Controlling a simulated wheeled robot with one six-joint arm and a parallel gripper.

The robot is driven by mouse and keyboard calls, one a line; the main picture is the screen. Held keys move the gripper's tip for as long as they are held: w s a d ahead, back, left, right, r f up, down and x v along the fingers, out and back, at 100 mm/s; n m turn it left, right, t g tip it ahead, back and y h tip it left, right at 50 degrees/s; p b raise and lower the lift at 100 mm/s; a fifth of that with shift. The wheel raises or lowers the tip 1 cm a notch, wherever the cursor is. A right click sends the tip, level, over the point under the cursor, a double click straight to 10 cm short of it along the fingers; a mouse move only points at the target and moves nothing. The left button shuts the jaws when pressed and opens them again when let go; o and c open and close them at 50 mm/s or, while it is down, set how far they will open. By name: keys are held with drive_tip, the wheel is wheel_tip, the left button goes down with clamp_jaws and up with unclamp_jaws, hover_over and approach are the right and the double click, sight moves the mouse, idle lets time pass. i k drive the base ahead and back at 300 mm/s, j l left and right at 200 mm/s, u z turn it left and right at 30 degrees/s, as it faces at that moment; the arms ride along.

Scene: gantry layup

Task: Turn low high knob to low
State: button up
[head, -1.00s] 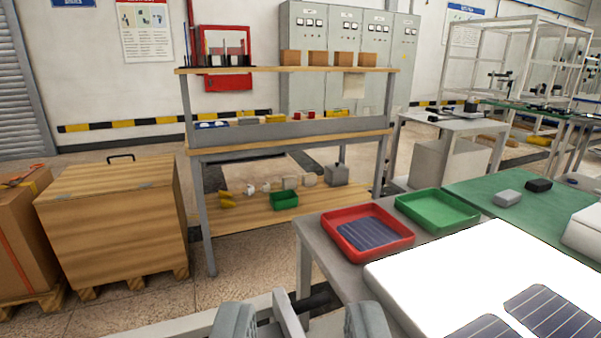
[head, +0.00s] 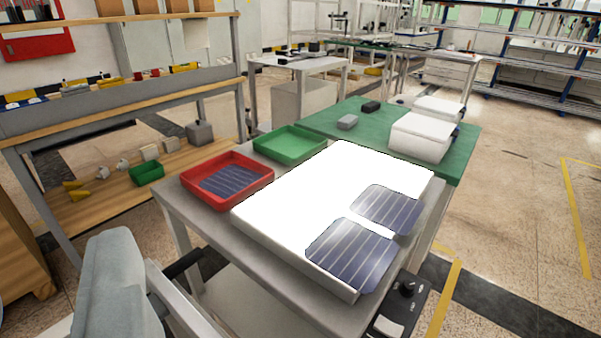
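A black round knob (head: 407,288) stands on a dark control panel (head: 385,325) at the front right side of the table, low in the head view. Its label and pointer are too small to read, so I cannot tell its setting or confirm that it is the low high knob. A grey part of what looks like my gripper (head: 112,285) shows at the lower left, well apart from the panel. Its other finger is not clearly visible, and I cannot tell its opening.
A glowing white panel (head: 300,190) with two dark solar cells (head: 350,255) lies on the grey table (head: 180,205). Open floor (head: 520,250) lies to the right.

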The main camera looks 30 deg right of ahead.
sight(407, 289)
drive_tip(key=j+z, duration=0.1)
drive_tip(key=z, duration=1.15)
drive_tip(key=l+u, duration=0.35)
drive_tip(key=l, duration=0.2)
drive_tip(key=l+u, duration=0.3)
drive_tip(key=l, duration=0.25)
drive_tip(key=k+l+u, duration=0.1)
drive_tip(key=l+u, duration=0.25)
drive_tip(key=l, duration=0.2)
